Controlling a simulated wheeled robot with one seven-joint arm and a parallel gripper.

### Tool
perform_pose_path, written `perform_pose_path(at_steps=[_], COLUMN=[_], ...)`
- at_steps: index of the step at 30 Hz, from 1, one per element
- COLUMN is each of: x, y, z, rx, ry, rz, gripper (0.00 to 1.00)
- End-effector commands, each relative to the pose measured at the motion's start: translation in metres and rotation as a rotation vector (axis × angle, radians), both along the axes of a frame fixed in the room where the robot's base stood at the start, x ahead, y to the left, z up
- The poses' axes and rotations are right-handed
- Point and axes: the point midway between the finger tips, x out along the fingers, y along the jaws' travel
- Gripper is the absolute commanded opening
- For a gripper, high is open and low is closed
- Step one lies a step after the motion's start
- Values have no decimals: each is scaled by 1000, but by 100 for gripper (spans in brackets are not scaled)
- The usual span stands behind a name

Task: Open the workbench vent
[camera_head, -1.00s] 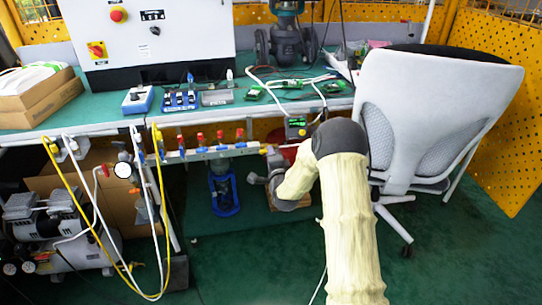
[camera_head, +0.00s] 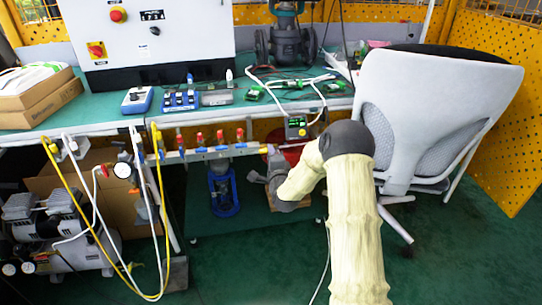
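A pale manifold bar (camera_head: 215,153) with several red-handled valves (camera_head: 220,136) runs along under the front edge of the workbench (camera_head: 110,124). No part is clearly labelled as the vent, and I cannot tell how open any valve is. My arm, in a cream sleeve with a dark elbow, reaches in from the bottom right. My grey gripper (camera_head: 272,157) is small and partly merged with the parts behind it, at the right end of the manifold. I cannot tell whether it touches anything or whether its fingers are apart.
A small box with a green display (camera_head: 296,127) hangs at the bench edge just above my wrist. A grey office chair (camera_head: 430,115) stands close on the right. Yellow and white hoses (camera_head: 163,215) hang at left, near a compressor (camera_head: 55,235). Green floor is open in front.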

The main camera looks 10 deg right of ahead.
Motion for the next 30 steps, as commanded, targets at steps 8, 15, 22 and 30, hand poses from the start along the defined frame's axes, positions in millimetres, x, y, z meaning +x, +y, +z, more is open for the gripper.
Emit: perform_pose_path(at_steps=[8, 15, 22, 30], x=[-3, -29, -68, -116], y=[0, 0, 0, 0], z=[1, 2, 1, 1], rx=[-1, 0, -1, 0], ry=[-1, 1, 2, 2], rz=[-1, 0, 0, 0], gripper=[31, 31, 31, 31])
